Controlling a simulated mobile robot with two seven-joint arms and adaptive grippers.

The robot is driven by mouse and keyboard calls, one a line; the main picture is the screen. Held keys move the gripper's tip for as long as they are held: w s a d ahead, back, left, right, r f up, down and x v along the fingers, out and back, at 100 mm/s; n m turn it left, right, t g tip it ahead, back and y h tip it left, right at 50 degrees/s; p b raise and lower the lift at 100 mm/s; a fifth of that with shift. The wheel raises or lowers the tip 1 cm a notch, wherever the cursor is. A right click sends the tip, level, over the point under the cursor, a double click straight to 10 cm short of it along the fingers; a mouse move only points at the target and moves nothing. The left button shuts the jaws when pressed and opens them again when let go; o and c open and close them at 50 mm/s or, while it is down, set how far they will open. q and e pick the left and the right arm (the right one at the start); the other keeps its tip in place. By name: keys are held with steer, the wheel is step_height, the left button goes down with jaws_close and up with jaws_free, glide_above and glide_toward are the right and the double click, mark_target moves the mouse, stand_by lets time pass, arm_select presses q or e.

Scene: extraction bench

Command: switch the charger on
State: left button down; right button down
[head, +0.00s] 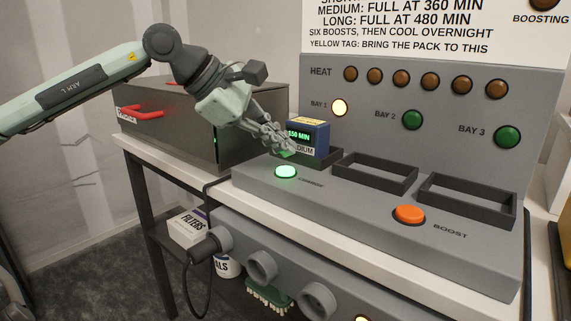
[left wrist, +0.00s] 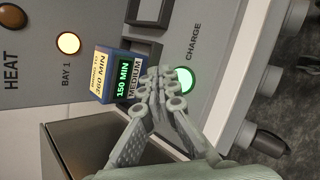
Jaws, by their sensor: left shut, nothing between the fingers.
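The grey charger (head: 330,195) stands on the bench with a sloped front deck and an upright back panel. Its round charge button (head: 286,172) glows green; in the left wrist view the lit button (left wrist: 186,80) sits beside the word CHARGE. A blue battery pack (head: 316,138) with a green display reading 150 MIN and a MEDIUM label stands in bay 1; the pack also shows in the left wrist view (left wrist: 106,84). My left gripper (head: 287,150) is shut and empty, its fingertips just above and behind the green button, close to the pack. I cannot tell whether they touch either.
Bays 2 (head: 375,173) and 3 (head: 468,200) are empty. An orange BOOST button (head: 409,214) is on the deck's right. The bay 1 lamp (head: 340,107) is pale yellow, bays 2 and 3 green. A dark metal case (head: 180,135) with a red handle stands left.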

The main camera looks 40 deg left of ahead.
mark_target(281, 170)
arm_select(q)
step_height(281, 170, up, 4)
steer(key=p, duration=0.3)
steer(key=shift+r, duration=0.1)
stand_by(0.6)
